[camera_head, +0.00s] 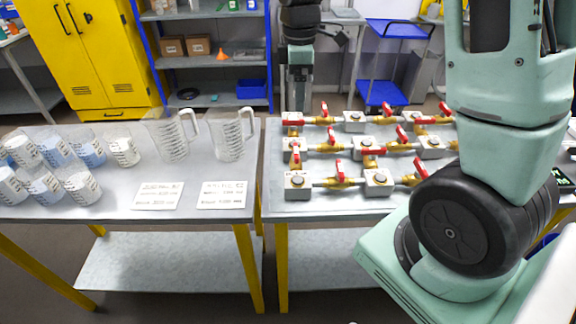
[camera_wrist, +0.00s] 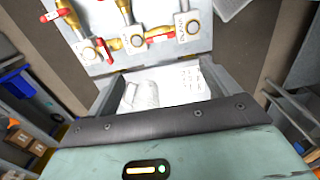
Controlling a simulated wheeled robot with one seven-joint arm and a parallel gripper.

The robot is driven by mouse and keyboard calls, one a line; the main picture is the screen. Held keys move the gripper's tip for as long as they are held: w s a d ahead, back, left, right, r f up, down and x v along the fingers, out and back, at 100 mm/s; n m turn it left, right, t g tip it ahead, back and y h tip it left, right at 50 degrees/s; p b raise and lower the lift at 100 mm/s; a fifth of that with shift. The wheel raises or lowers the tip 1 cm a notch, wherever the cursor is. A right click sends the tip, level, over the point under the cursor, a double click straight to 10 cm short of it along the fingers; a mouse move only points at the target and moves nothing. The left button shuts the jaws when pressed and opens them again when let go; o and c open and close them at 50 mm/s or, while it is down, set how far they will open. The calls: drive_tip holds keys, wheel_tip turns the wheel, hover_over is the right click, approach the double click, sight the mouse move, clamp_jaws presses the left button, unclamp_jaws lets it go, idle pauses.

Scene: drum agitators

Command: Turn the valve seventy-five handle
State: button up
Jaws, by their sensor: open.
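Several valves with red handles and brass bodies stand in rows on the right table; a front-row valve (camera_head: 340,179), a middle-row valve (camera_head: 325,145) and a back-row valve (camera_head: 323,115) show in the head view. Their label text is too small to read, so I cannot tell which is valve seventy-five. My gripper (camera_head: 297,100) hangs at the back-left of the rows, open, with no valve between its fingers. In the wrist view, red-handled valves (camera_wrist: 160,32) lie near the top edge, beyond the gripper. My arm hides the right end of the rows.
The left table (camera_head: 110,210) holds measuring jugs (camera_head: 228,135), several beakers (camera_head: 85,188) and two paper signs (camera_head: 158,195). A gap separates the tables. Behind are a yellow cabinet (camera_head: 85,50), shelving (camera_head: 215,60) and a blue cart (camera_head: 385,90).

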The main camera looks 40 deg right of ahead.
sight(296, 150)
wheel_tip(296, 150, down, 17)
drive_tip(key=p, duration=0.3)
idle(0.3)
drive_tip(key=c, duration=1)
